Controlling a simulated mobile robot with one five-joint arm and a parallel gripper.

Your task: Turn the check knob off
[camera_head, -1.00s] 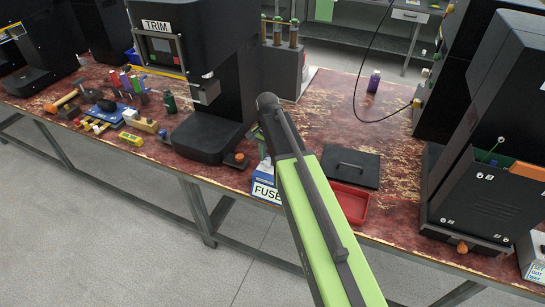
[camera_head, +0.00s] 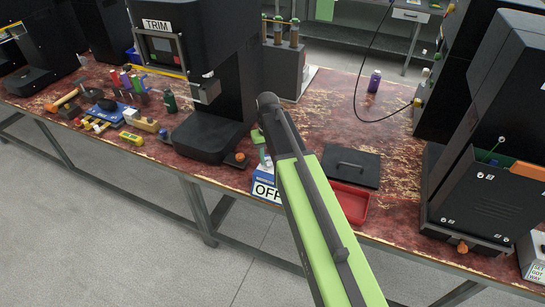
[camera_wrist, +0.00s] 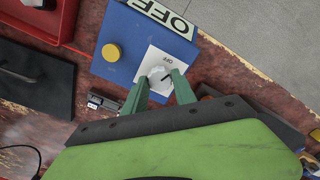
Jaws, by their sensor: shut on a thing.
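A blue box (camera_wrist: 122,52) stands on the bench, with a white dial plate (camera_wrist: 152,58) marked OFF and a yellow round button (camera_wrist: 111,52). A pale knob (camera_wrist: 158,80) sits on the plate. My gripper (camera_wrist: 160,82) has its green fingers on either side of this knob and is shut on it. A dark pointer line shows beside the knob; its exact setting is hard to read. In the head view the box's front sign (camera_head: 265,192) reads OFF; my arm covers most of the box and the knob.
A red tray (camera_head: 350,203) and a dark flat plate with a handle (camera_head: 352,167) lie right of the box. The TRIM machine (camera_head: 205,137) stands to the left, with an orange knob at its base. A dark machine (camera_head: 480,200) stands at the right.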

